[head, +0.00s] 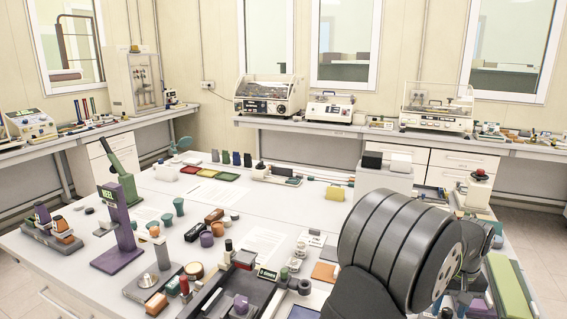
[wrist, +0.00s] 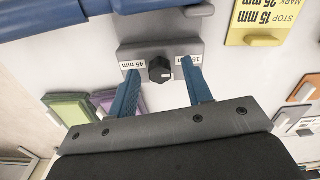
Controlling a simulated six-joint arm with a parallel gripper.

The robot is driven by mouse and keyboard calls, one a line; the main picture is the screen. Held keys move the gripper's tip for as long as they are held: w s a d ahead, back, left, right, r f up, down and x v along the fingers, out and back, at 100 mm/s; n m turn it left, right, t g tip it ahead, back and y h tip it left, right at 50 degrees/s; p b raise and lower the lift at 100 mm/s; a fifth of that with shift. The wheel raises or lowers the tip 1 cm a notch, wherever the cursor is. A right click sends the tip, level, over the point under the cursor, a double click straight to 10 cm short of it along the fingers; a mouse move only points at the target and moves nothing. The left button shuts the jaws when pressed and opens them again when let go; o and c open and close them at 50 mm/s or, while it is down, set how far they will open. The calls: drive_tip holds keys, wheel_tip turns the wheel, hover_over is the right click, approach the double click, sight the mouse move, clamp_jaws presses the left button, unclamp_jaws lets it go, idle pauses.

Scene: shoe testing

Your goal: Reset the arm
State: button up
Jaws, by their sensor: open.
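My gripper (wrist: 161,72) shows in the wrist view with its two blue fingers spread apart and nothing clamped between them. A grey block (wrist: 180,49) with a black knob (wrist: 160,68) and two size labels, one reading 45 mm, lies beyond the fingertips. The knob appears between the fingers. Whether the fingers touch the block I cannot tell. In the head view my dark grey arm (head: 385,250) fills the lower right over the table, and the gripper itself is hidden.
The white table (head: 205,188) is crowded with small gauges and blocks. A purple stand (head: 124,235) and a green stand (head: 121,165) rise at its left. Benches with machines (head: 268,97) line the walls.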

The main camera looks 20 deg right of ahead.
drive_tip(key=m, duration=1.2)
drive_tip(key=shift+m, duration=0.3)
